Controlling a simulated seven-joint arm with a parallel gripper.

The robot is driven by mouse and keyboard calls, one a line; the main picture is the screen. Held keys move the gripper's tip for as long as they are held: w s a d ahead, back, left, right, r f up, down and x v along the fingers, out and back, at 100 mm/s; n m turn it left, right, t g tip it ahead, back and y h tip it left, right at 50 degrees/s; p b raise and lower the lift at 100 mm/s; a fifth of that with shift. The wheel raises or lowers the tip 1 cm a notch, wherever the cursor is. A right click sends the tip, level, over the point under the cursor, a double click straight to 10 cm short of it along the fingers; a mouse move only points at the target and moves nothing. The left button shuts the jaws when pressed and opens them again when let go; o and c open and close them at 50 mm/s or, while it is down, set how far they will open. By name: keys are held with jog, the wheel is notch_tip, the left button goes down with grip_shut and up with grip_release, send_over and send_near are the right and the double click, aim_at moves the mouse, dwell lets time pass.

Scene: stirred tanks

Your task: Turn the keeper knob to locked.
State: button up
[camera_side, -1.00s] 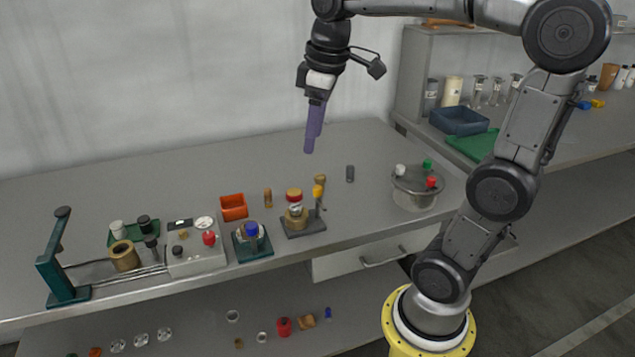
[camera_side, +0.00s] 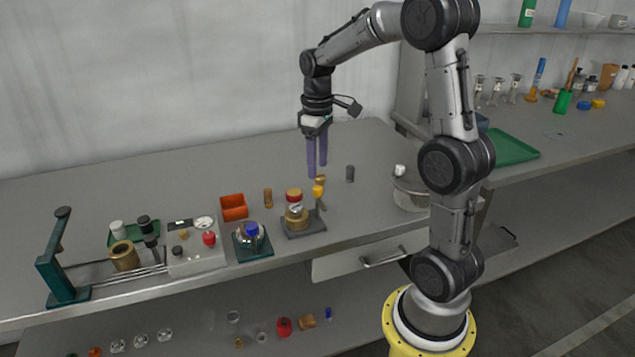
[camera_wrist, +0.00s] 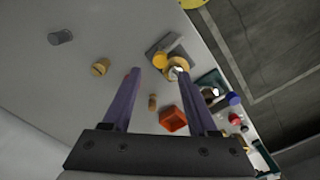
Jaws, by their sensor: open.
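The fingers also show in the wrist view (camera_wrist: 158,72).
A blue-capped jar (camera_side: 251,240) on a green base and a grey box with a red button (camera_side: 208,239) stand to the left. An orange bin (camera_side: 234,207) and a small brown cylinder (camera_side: 268,197) are behind. A lidded pot (camera_side: 408,194) stands right, partly behind my arm.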

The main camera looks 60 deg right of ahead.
aim_at(317, 188)
notch_tip(317, 188, down, 6)
jog(key=shift+r, duration=0.1)
dwell(0.4)
grip_shut()
